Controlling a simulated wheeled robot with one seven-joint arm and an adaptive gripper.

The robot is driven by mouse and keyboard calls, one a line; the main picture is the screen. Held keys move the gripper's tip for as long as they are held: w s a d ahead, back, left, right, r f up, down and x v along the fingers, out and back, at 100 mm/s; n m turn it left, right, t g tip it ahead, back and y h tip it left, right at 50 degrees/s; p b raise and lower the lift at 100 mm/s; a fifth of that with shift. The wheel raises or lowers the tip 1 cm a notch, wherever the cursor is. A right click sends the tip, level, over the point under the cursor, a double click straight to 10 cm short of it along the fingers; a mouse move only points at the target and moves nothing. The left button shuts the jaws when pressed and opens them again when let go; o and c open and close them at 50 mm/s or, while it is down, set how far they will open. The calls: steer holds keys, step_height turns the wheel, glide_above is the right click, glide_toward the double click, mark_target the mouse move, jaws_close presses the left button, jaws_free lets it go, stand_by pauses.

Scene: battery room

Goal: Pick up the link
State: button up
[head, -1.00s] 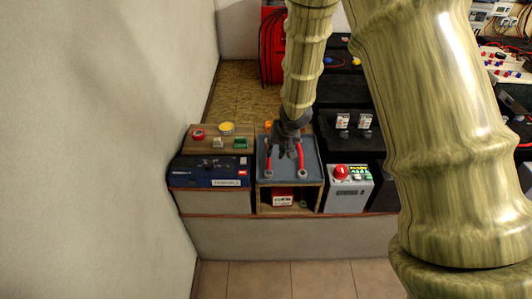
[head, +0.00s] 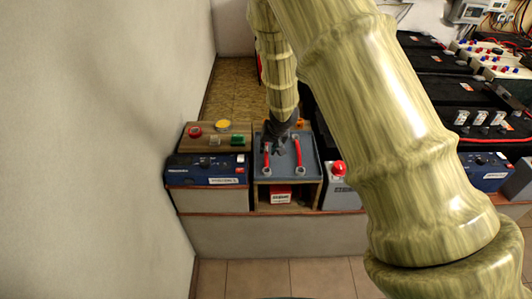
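Two red links with grey ring ends lie on the blue-grey tray (head: 282,169): a left link (head: 266,160) and a right link (head: 298,156). Which one the task means I cannot tell. My gripper (head: 277,149), dark and small in the head view, points down over the far part of the tray, close to the left link's far end and left of the right link. Contact cannot be made out. Its fingers are too small and dark to show whether they are open.
The tray tops a wooden box holding a red item (head: 280,194). Left are a blue battery (head: 205,170) and a board with a red button (head: 195,132) and yellow cap (head: 223,125). Right stands a grey box with a red knob (head: 338,168). Wall at left.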

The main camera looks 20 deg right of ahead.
mark_target(267, 150)
steer(key=shift+x, duration=1.75)
jaws_close()
steer(key=shift+r, duration=0.1)
